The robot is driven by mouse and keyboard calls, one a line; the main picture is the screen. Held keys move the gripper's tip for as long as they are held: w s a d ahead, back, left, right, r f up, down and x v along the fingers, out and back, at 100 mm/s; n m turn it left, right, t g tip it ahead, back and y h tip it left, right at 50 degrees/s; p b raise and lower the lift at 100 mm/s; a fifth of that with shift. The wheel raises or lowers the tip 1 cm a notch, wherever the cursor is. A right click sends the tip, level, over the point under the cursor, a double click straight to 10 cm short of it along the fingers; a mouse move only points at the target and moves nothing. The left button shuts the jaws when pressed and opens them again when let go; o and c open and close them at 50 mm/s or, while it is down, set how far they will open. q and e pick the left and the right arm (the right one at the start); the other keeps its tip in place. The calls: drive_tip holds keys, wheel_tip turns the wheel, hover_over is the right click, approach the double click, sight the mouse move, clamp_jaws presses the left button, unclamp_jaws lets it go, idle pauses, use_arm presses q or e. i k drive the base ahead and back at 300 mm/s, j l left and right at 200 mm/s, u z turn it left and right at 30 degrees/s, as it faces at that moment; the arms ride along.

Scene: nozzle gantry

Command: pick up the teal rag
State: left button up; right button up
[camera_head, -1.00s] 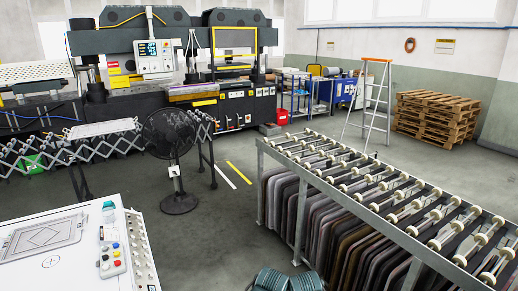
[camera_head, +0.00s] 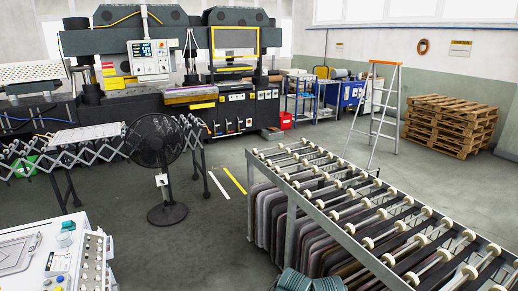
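I cannot pick out a teal rag for certain. Neither of my grippers is in view.
The white machine (camera_head: 35,284) stands at the lower left. A roller conveyor (camera_head: 350,210) over hanging dark sheets fills the right front. A black fan (camera_head: 160,165) stands left of centre. A stepladder (camera_head: 378,110) and pallets (camera_head: 450,122) stand behind. Floor between fan and conveyor is clear.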

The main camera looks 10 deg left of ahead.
sight(70, 226)
drive_tip(key=i+u, duration=0.4)
drive_tip(key=i+l+u, duration=0.2)
drive_tip(key=i+u, duration=0.25)
drive_tip(key=i, duration=0.15)
drive_tip(key=i+j+u, duration=0.15)
drive_tip(key=i+u, duration=0.2)
drive_tip(key=i, duration=0.25)
drive_tip(key=i+u, duration=0.35)
drive_tip(key=i, duration=0.2)
drive_tip(key=i+l+u, duration=0.35)
drive_tip(key=i, duration=0.25)
drive_tip(key=i+u, duration=0.5)
drive_tip(key=i, duration=0.25)
